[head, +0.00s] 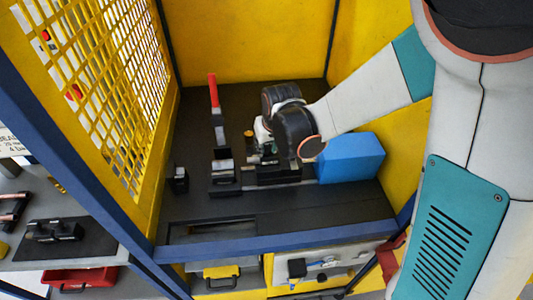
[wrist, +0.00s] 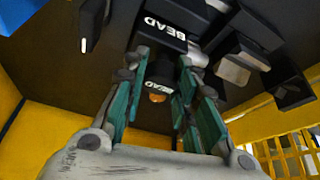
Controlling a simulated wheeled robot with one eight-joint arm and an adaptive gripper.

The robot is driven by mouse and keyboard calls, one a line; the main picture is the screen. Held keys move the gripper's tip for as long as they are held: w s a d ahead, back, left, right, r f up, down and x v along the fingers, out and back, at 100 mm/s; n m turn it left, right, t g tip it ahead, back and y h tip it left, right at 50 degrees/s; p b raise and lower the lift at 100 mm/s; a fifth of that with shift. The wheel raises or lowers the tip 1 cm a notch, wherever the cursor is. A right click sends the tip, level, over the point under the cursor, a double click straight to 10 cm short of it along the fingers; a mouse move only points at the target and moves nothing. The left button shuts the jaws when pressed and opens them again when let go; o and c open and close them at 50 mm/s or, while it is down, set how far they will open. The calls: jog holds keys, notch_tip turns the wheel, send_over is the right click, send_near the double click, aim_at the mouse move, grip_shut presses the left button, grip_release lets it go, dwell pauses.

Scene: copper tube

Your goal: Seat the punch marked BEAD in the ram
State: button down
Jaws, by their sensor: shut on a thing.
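The punch marked BEAD (wrist: 163,76) is a dark block with a small white label and a brass-coloured round end. It sits between the teal fingers of my gripper (wrist: 160,100), which is shut on it. A larger dark block, also lettered BEAD (wrist: 165,28), lies just beyond the punch in the wrist view. A silver cylindrical part (wrist: 197,57) shows beside that block; I cannot tell whether it is the ram. In the head view my gripper (head: 264,142) is over the press bed, and the wrist hides most of the punch. Whether the punch touches the ram cannot be told.
A blue block (head: 350,158) stands right of the gripper. A red-handled lever (head: 213,92) rises at the left, with a dark block and silver part (head: 222,165) in front of it. A yellow mesh guard (head: 110,80) closes the left side.

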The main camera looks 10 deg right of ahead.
aim_at(269, 154)
jog(key=shift+f+b, duration=0.55)
jog(key=shift+f, duration=0.7)
jog(key=shift+f, duration=0.2)
jog(key=c, duration=1.3)
grip_release()
jog(key=shift+r, duration=0.2)
